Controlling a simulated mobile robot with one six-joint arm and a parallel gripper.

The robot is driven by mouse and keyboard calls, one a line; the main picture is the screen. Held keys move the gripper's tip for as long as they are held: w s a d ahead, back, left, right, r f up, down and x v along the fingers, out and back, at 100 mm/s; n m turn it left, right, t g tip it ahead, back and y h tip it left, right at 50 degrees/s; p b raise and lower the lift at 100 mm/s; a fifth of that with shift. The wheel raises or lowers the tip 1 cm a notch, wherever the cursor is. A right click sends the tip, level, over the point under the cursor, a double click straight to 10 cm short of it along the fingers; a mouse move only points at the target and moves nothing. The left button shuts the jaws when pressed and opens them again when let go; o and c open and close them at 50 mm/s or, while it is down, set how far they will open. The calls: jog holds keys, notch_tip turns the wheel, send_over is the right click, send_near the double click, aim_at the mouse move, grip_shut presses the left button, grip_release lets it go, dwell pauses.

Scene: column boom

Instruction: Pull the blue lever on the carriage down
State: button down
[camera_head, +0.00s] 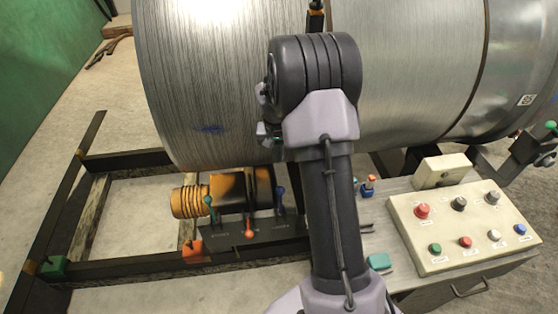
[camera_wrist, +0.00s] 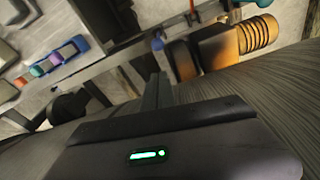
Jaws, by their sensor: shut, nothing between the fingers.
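The blue lever (camera_head: 280,198) stands upright on the dark carriage plate (camera_head: 225,241), just left of my arm. It is the right one of three levers, beside a red-knobbed lever (camera_head: 249,231) and a teal-knobbed lever (camera_head: 208,204). In the wrist view the blue knob (camera_wrist: 157,43) is beyond my fingertips, and the red lever (camera_wrist: 193,17) is to its right. My gripper (camera_wrist: 160,76) is shut and empty, apart from the blue knob as far as I can tell. In the head view my arm hides most of the gripper.
A large metal drum (camera_head: 220,90) fills the back, close behind my arm. An orange ribbed motor (camera_head: 190,201) sits left of the levers. A button box (camera_head: 465,255) stands on a cabinet at right. Open floor (camera_head: 140,215) shows at left inside the dark frame.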

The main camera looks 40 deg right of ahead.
notch_tip(320, 180, down, 16)
jog(key=w+d+b, duration=0.1)
jog(key=d+b, duration=0.1)
jog(key=b, duration=0.1)
jog(key=shift+w+b, duration=0.3)
jog(key=shift+b, duration=0.1)
jog(key=shift+s+a+f+b, duration=0.1)
jog(key=shift+a+f+b, duration=0.05)
jog(key=shift+b, duration=0.15)
